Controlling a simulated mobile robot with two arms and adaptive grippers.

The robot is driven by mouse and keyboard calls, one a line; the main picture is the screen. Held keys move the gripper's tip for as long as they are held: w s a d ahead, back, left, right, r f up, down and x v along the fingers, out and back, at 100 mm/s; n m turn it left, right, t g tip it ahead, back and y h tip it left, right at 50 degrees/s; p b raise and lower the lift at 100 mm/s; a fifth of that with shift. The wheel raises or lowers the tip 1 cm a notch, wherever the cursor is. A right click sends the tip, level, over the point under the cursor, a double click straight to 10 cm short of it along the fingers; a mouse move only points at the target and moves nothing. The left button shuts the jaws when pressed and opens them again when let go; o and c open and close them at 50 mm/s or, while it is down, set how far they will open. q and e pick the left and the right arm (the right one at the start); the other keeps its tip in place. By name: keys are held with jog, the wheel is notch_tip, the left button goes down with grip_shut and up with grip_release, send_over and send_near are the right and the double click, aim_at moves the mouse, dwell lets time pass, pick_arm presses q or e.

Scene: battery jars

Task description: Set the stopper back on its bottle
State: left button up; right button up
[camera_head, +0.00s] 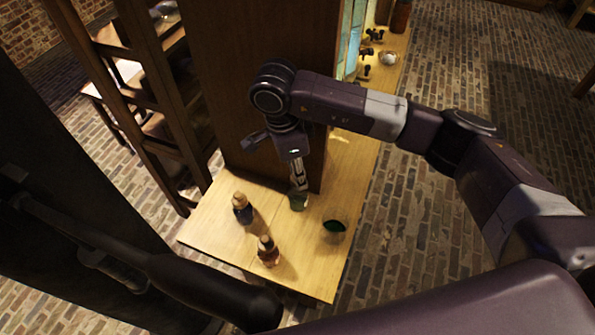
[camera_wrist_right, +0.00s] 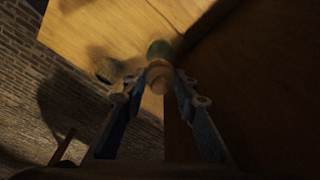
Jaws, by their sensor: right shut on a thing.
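My right gripper (camera_head: 298,183) points down over the wooden counter, close above a green bottle (camera_head: 298,201). In the right wrist view its fingertips (camera_wrist_right: 160,88) are closed around a round tan-brown stopper (camera_wrist_right: 159,76). The green bottle (camera_wrist_right: 159,48) shows just beyond the stopper; I cannot tell whether the two touch. Another dark green vessel (camera_head: 334,228) stands to the right on the counter. My left gripper is not in view.
Two dark bottles with light bands, one at the left (camera_head: 242,208) and one nearer the front (camera_head: 267,250), stand on the counter (camera_head: 310,280). A tall brown wooden panel (camera_head: 265,60) rises right behind the gripper. Small items lie farther along the counter.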

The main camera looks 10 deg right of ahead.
aim_at(291, 179)
jog(key=shift+f+b, duration=0.35)
jog(key=shift+f, duration=0.1)
jog(key=o, duration=0.5)
notch_tip(291, 179, up, 11)
jog(key=a+p, duration=0.1)
jog(key=p, duration=0.4)
jog(key=shift+a, duration=0.3)
dwell(0.4)
jog(key=shift+s, duration=0.1)
dwell(0.4)
